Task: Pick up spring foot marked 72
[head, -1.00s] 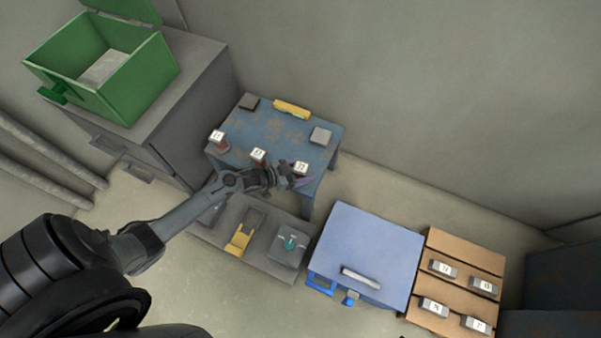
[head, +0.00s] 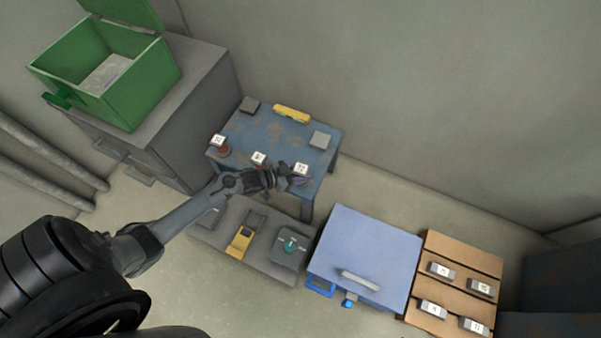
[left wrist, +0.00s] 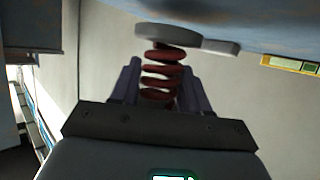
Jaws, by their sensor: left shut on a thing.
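The spring foot with the white tag that seems to read 72 (head: 301,168) is at the front right of the worn blue table (head: 270,138). My left gripper (head: 288,177) is at it. In the left wrist view a red coil spring (left wrist: 162,72) under a grey disc (left wrist: 168,36) stands between the two dark fingers, and the left gripper (left wrist: 158,85) is shut on it. Whether its bottom is clear of the table cannot be told. Two other tagged spring feet stand at the left (head: 219,146) and middle (head: 259,158) of the table front. My right gripper is not in view.
A yellow level (head: 292,114) and two grey blocks lie at the table's back and right. A grey bench with a yellow fixture (head: 240,241) is in front. A green open bin (head: 108,75) stands left; a blue box (head: 366,255) and wooden rack (head: 462,262) stand right.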

